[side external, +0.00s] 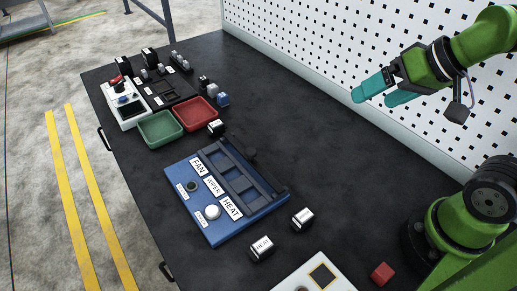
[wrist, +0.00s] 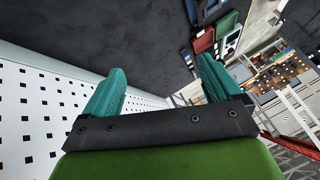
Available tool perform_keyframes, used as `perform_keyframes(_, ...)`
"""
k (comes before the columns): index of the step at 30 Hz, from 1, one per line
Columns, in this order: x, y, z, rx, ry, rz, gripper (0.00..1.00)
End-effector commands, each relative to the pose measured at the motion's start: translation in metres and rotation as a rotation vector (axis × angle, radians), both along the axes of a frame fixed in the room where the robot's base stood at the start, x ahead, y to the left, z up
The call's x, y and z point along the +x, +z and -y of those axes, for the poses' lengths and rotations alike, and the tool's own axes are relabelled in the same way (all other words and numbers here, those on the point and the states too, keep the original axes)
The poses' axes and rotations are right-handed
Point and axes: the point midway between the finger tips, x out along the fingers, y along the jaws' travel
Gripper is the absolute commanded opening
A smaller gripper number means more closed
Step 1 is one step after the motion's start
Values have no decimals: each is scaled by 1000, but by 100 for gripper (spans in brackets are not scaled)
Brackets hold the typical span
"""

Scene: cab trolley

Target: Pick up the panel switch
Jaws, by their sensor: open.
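The blue panel (side external: 226,231) lies on the dark trolley top, with labels FAN, WIPER and HEAT, a dark slotted frame and two round knobs. A black-and-white switch block marked HEAT (side external: 262,247) sits just off its front edge. A similar block (side external: 302,218), its label too small to read, sits to the right of that one. Another black-and-white block (side external: 216,127) stands by the red tray. I cannot tell which block is the panel switch. My gripper (side external: 374,97) is open and empty, high by the pegboard, far from the blocks. Its teal fingers (wrist: 160,68) are apart in the wrist view.
A green tray (side external: 160,143) and a red tray (side external: 212,117) stand behind the panel, with several small parts beyond. A red cube (side external: 382,273) and a white box (side external: 335,259) are near my base. The white pegboard (side external: 345,70) borders the right. The trolley's middle is clear.

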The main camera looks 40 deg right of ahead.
Motion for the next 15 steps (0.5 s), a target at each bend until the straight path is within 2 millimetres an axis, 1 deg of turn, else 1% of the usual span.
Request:
perform_keyframes(6,0,-1,-3,0,13,-6,92)
perform_keyframes(9,3,-13,-11,3,46,-60,92)
perform_keyframes(11,12,-17,-17,2,73,-96,92)
perform_keyframes(14,37,-19,-31,-6,125,-154,92)
perform_keyframes(15,50,-20,-37,-14,146,-177,92)
